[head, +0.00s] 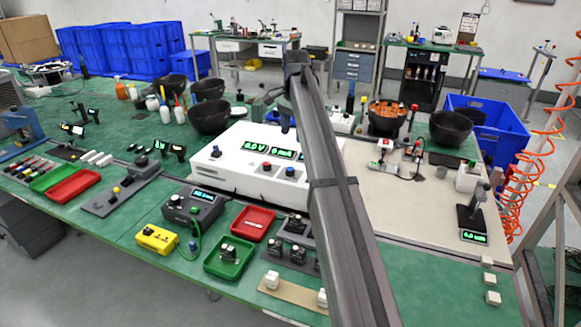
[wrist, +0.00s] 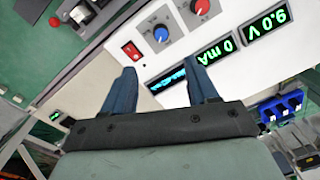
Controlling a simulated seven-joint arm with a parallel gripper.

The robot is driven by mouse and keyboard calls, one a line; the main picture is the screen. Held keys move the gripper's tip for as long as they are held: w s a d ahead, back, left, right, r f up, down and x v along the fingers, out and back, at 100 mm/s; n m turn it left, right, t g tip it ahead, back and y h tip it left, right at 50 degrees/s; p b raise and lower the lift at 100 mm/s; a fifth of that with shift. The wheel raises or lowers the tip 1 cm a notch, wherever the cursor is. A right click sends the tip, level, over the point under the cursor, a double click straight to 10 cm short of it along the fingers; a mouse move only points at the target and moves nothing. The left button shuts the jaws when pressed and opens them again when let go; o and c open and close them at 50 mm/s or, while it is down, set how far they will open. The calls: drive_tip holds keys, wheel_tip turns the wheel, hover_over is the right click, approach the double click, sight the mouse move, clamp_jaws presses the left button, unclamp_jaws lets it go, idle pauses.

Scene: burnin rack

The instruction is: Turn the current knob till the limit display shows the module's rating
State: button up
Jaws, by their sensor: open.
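The white power supply (head: 225,168) stands mid-bench. Its panel holds a red-capped knob (head: 266,167) and a blue-capped knob (head: 290,171). In the wrist view, the panel appears rotated, with the red knob (wrist: 200,7), the blue knob (wrist: 160,33) and two green displays, volts (wrist: 268,24) and mA (wrist: 215,51). A cyan display (wrist: 165,80) shows between my fingers, too small to read. My gripper (wrist: 160,76) is open and empty, its fingers apart from both knobs. The arm hides the panel's right part in the head view. I cannot tell which object is the module.
A red rocker switch (wrist: 131,50) sits beside the blue knob. A red tray (head: 253,223), a green tray (head: 215,262) and a yellow box (head: 157,238) lie in front of the supply. Black bowls (head: 209,117) stand behind it. The beige mat (head: 430,225) has free room.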

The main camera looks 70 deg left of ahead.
sight(290, 169)
drive_tip(key=f, duration=1.3)
drive_tip(key=shift+s+a+f, duration=0.3)
drive_tip(key=shift+a+f, duration=0.05)
drive_tip(key=shift+a, duration=0.05)
drive_tip(key=c, duration=1.1)
